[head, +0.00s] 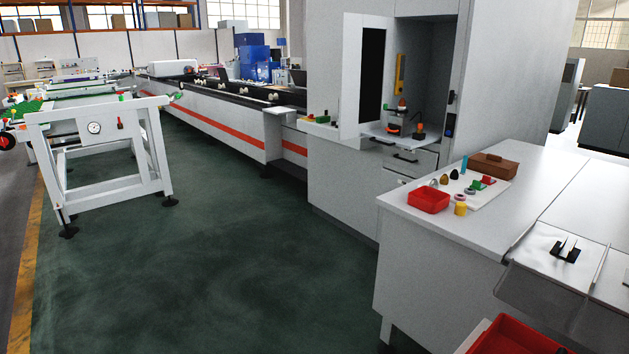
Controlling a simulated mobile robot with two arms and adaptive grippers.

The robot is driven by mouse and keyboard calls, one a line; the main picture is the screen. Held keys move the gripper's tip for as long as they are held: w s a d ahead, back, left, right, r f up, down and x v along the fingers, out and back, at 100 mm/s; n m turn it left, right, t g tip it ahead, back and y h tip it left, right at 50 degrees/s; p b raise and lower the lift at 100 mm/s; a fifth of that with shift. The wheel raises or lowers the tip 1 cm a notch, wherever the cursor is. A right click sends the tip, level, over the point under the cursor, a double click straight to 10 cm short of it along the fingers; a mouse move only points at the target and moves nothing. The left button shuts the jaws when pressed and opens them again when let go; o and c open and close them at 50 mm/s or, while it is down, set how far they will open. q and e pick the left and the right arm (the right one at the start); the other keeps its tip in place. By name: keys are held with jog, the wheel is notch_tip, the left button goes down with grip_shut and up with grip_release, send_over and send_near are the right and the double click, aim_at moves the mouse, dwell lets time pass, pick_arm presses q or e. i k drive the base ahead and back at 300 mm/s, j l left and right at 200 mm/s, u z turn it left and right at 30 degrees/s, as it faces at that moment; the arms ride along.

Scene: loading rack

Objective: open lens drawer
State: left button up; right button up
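A tall grey cabinet (345,190) stands right of centre in the head view, with its upper door (352,75) swung open. Below the open compartment is a drawer front (424,162) with a dark bar handle (405,157); it looks shut. A second dark handle (403,181) shows lower down, partly behind the table. I cannot tell from any label which one is the lens drawer. Neither of my grippers is in view.
A white table (420,235) stands in front of the cabinet's right side. It bears a red tray (428,200), a brown box (493,166) and several small parts. The green floor between is clear.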

aim_at(392, 128)
jog(key=i, duration=2.85)
